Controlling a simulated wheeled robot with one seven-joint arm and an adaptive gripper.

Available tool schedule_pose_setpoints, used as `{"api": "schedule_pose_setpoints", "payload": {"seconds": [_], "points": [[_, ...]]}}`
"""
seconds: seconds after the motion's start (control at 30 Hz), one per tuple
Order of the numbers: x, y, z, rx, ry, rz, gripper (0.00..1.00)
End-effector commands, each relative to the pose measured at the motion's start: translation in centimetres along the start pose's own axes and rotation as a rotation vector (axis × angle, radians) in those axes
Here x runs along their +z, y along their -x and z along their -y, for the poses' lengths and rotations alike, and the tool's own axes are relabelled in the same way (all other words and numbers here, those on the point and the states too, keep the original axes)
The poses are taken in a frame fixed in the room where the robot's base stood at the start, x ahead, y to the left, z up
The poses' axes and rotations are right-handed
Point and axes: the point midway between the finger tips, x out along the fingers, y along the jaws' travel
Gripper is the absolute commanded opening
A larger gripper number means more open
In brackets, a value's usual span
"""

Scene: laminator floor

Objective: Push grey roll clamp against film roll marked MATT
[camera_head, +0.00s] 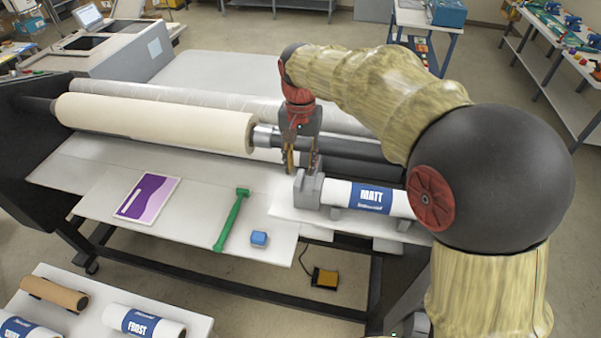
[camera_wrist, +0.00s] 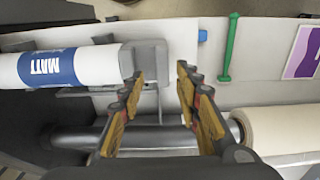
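The film roll marked MATT (camera_head: 345,193) is white with a blue label and lies on its side; it also shows at the left of the wrist view (camera_wrist: 85,67). The grey roll clamp (camera_head: 308,190) is a blocky piece at the roll's left end in the head view. In the wrist view the clamp (camera_wrist: 151,58) sits at the roll's right end, and any small gap between them cannot be told. My gripper (camera_head: 301,168) is empty, its fingers apart, just behind and above the clamp. In the wrist view one fingertip overlaps the clamp's edge; contact cannot be told.
A large cream roll (camera_head: 160,123) sits on the machine's shaft to the left, close by my gripper. A green tool (camera_head: 232,220), a blue block (camera_head: 259,239) and a purple sheet (camera_head: 148,198) lie on the front table. Other rolls lie on a lower table (camera_head: 120,297).

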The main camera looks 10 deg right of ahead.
Motion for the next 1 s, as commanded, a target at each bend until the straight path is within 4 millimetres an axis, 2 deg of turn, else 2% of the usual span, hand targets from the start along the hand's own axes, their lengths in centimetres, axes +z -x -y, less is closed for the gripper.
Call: {"api": "schedule_pose_setpoints", "payload": {"seconds": [0.03,0.2,0.4,1.0], "points": [[-0.1,1.2,0.0,-0.002,0.0,-0.003,0.33],[-0.1,4.4,0.0,-0.001,0.0,-0.001,0.33],[0.0,6.6,0.0,0.001,0.0,0.001,0.33],[0.0,7.2,0.0,0.001,0.005,0.001,0.33]]}}
